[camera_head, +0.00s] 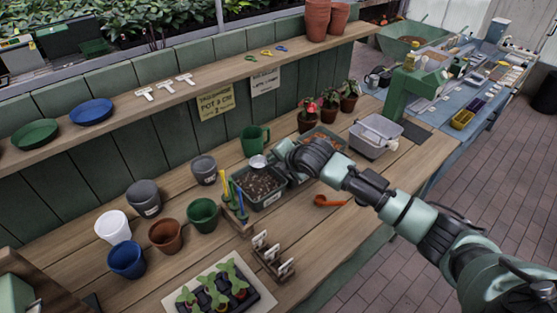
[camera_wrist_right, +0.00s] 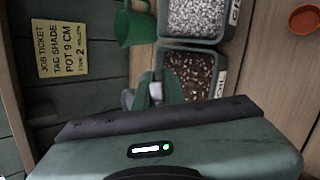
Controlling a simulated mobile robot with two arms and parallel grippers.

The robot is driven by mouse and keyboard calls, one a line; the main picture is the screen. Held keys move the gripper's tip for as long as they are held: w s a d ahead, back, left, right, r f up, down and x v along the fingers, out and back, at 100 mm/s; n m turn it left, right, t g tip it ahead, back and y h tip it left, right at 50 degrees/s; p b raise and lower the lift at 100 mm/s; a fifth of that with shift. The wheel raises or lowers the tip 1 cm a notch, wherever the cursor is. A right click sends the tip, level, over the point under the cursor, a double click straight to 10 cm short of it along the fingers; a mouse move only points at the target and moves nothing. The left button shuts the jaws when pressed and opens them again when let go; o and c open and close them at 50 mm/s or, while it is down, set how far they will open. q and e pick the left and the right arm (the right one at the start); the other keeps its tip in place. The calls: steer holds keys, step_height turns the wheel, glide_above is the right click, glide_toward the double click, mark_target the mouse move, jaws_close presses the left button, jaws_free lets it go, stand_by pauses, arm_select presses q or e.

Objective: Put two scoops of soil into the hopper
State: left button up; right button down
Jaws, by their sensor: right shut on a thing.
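My right gripper (camera_head: 278,155) reaches in over the bench, with its fingers beside the soil bin (camera_head: 281,192). It is shut on a small scoop whose pale grey round bowl (camera_head: 258,161) shows just above the bin's back edge. In the right wrist view the gripper (camera_wrist_right: 155,90) is at the near edge of the dark soil bin (camera_wrist_right: 221,80), with a grey part of the scoop (camera_wrist_right: 128,98) beside the fingers. Whether the bowl holds soil cannot be told. A green stand (camera_head: 397,95) is farther right; I cannot tell whether it is the hopper. My left gripper is out of view.
A green mug (camera_head: 255,140) stands behind the soil bin. A bin of white grains (camera_wrist_right: 197,17) adjoins it in the wrist view. Several pots, including a green pot (camera_head: 203,215), stand left.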

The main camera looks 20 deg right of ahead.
steer(key=b, duration=0.5)
glide_above(278, 189)
step_height(278, 189, down, 5)
steer(key=f, duration=0.1)
steer(key=f+b, duration=0.1)
steer(key=f, duration=0.1)
steer(key=f+b, duration=0.1)
steer(key=f, duration=0.1)
steer(key=shift+w+d+f, duration=0.1)
steer(key=shift+w+f, duration=0.1)
steer(key=shift+w, duration=0.15)
steer(key=shift+s+f, duration=0.4)
steer(key=shift+f, duration=0.35)
steer(key=shift+b, duration=0.3)
steer(key=shift+w+r+p, duration=0.2)
steer(key=shift+r+p, duration=0.45)
steer(key=shift+p, duration=0.2)
steer(key=r+p, duration=0.8)
steer(key=w+r+p, duration=0.1)
steer(key=r+p, duration=0.2)
steer(key=r, duration=0.1)
steer(key=shift+w+r+p, duration=0.1)
steer(key=shift+r+p, duration=0.1)
steer(key=shift+p, duration=0.2)
